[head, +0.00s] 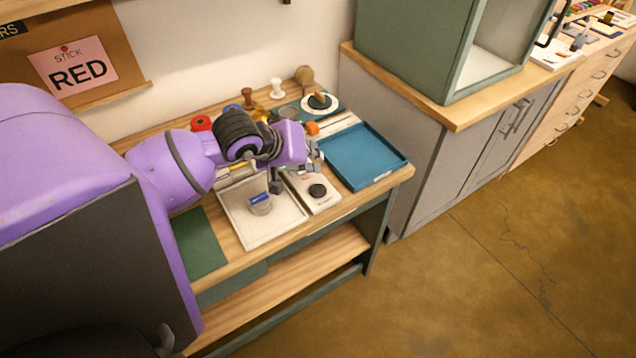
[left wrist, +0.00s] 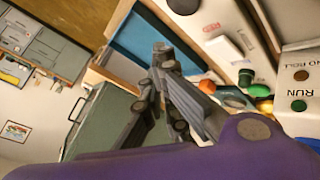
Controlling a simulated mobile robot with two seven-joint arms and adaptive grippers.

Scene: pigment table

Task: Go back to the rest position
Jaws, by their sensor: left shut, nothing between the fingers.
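My left arm reaches in from the left over the pigment table (head: 342,212). My left gripper (head: 275,185) hangs above the workbench beside a white tray (head: 284,223). In the left wrist view its grey fingers (left wrist: 163,55) are together, with nothing seen between them. A small clear container with a blue part (head: 260,204) stands in the white tray, just left of and below the gripper, apart from it as far as I can tell. My right gripper is not in view.
A blue tray (head: 355,180) lies at the table's right. Stamps, a white spool (head: 277,88) and a round white dish (head: 334,106) stand at the back. A green mat (head: 200,243) lies at the left front. A grey cabinet (head: 400,130) stands to the right; the floor is clear.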

